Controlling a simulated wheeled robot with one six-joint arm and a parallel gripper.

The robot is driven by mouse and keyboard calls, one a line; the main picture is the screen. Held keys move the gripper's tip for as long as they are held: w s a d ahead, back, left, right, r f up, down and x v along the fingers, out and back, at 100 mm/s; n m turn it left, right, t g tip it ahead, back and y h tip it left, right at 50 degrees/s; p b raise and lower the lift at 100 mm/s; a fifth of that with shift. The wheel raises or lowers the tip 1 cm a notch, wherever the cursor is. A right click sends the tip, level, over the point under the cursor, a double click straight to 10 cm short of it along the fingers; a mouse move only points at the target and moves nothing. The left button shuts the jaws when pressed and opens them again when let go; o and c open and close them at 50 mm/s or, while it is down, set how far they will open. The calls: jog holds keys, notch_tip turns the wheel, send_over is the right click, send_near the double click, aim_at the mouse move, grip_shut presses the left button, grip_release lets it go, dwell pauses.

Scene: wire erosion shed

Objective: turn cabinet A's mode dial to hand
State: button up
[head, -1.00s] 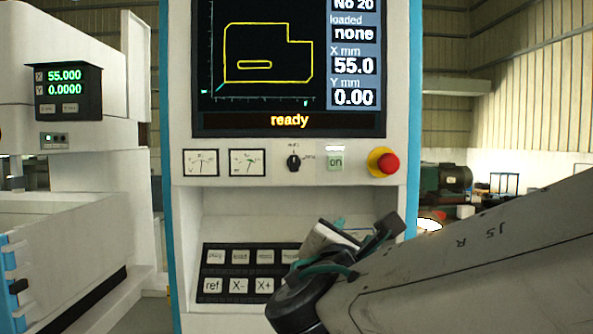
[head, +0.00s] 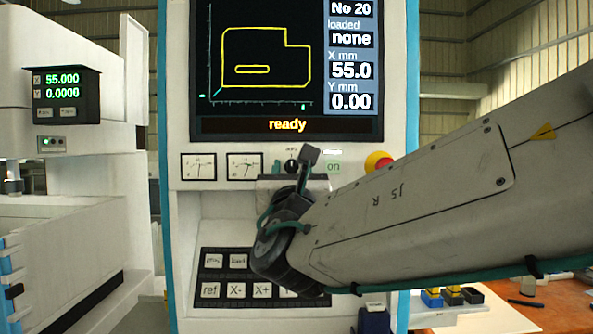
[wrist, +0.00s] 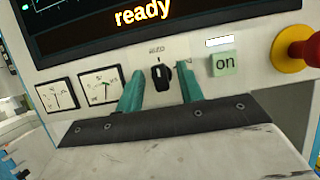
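The mode dial is a small black knob on the white cabinet panel, seen in the wrist view (wrist: 161,76) and just above my gripper in the head view (head: 291,165). Its pale mark seems to point up; the tiny labels around it are too small to read. My gripper (wrist: 160,71) is open and empty. Its two green fingers stand on either side of the dial in the wrist view, apart from it as far as I can see. In the head view my wrist partly covers the panel below the dial.
Right of the dial are a green "on" button (wrist: 224,63) and a red emergency stop (wrist: 304,50) on a yellow base. Two gauges (wrist: 80,90) sit to its left. The screen (head: 270,125) above reads "ready". A key panel (head: 225,290) lies below.

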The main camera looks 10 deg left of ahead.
jog(key=shift+w, duration=0.15)
jog(key=c, duration=0.8)
jog(key=shift+m+h, duration=0.4)
jog(key=shift+m, duration=0.1)
jog(key=m+h, duration=0.1)
jog(key=m, duration=0.3)
jog(key=shift+a+h, duration=0.1)
jog(key=shift+h, duration=0.3)
jog(key=m+h, duration=0.1)
jog(key=m, duration=0.1)
jog(key=m+h, duration=0.1)
jog(key=m, duration=0.2)
jog(key=shift+r+h, duration=0.1)
jog(key=shift+h, duration=0.3)
jog(key=m+g+h, duration=0.1)
jog(key=m, duration=0.2)
jog(key=m+h, duration=0.1)
jog(key=m, duration=0.1)
jog(key=m+g, duration=0.1)
jog(key=m, duration=0.2)
jog(key=shift+m+g+h, duration=0.3)
jog(key=shift+h, duration=0.1)
